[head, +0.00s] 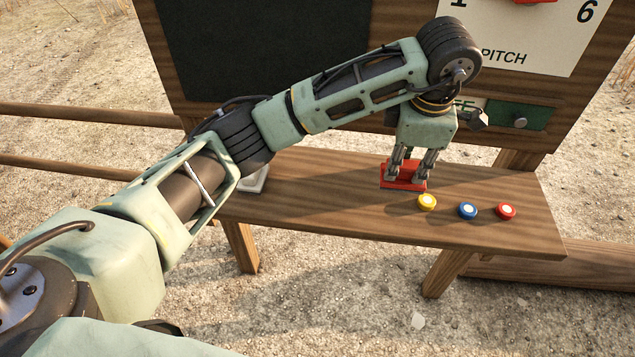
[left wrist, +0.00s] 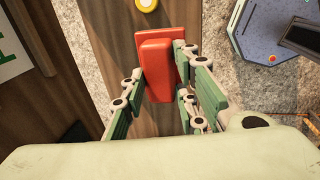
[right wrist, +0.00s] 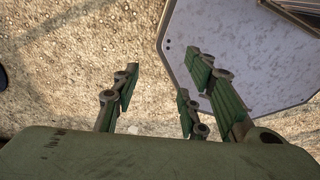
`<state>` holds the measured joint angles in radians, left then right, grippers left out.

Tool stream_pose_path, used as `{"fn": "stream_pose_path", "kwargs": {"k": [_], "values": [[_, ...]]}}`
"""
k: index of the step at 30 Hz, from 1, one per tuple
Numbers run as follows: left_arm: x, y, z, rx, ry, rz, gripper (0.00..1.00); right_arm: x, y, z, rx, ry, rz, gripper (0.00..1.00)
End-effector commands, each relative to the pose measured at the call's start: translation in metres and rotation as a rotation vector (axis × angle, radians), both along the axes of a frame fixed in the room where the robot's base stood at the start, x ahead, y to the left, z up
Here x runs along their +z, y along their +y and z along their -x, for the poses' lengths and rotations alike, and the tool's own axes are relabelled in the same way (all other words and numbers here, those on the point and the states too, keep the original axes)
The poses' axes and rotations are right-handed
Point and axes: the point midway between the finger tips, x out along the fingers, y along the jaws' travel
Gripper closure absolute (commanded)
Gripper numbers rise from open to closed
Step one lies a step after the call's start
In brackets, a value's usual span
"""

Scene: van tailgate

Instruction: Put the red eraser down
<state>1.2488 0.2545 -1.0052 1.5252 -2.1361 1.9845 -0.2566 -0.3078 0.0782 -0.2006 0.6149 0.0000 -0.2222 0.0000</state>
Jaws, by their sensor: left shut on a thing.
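The red eraser (head: 404,185) is between the fingers of my left gripper (head: 410,165), at the wooden shelf (head: 330,204) below the board. In the left wrist view the eraser (left wrist: 156,62) shows a raised block on a wider red base, with the fingers shut on either side of it. It is over or on the shelf; I cannot tell whether its underside touches the wood. My right gripper (right wrist: 160,76) shows only in its own wrist view, with its fingers apart and nothing between them, above gravel and part of my base.
Yellow (head: 427,201), blue (head: 467,211) and red (head: 506,211) round pieces lie in a row right of the eraser. A pale object (head: 254,181) is partly hidden behind my left arm. A dark panel (head: 262,45) rises behind. The shelf's middle front is clear.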

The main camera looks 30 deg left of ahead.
Motion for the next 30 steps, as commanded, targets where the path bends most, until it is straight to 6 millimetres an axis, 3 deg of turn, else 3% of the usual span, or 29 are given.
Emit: {"fn": "stream_pose_path", "kwargs": {"k": [3,7,12,18,23,30], "values": [[-0.002,0.000,-0.001,-0.015,-0.011,-0.004,1.00,0.008,0.001,-0.016,0.000,-0.024,-0.002,0.60],[-0.016,0.025,-0.007,-0.014,-0.008,-0.006,1.00,0.021,0.001,-0.025,0.000,-0.037,-0.003,0.60],[-0.039,0.064,-0.017,-0.012,-0.008,-0.008,1.00,0.038,0.000,-0.019,0.000,-0.028,-0.001,0.60],[-0.061,0.095,-0.027,-0.016,-0.010,-0.005,1.00,0.050,-0.001,-0.002,0.000,-0.004,0.001,0.60],[-0.070,0.104,-0.029,-0.018,-0.012,-0.004,1.00,0.053,-0.001,-0.001,0.000,-0.001,0.002,0.60],[-0.101,0.103,-0.029,-0.018,-0.009,-0.004,1.00,0.071,-0.001,-0.008,0.000,-0.012,0.000,0.60]]}}
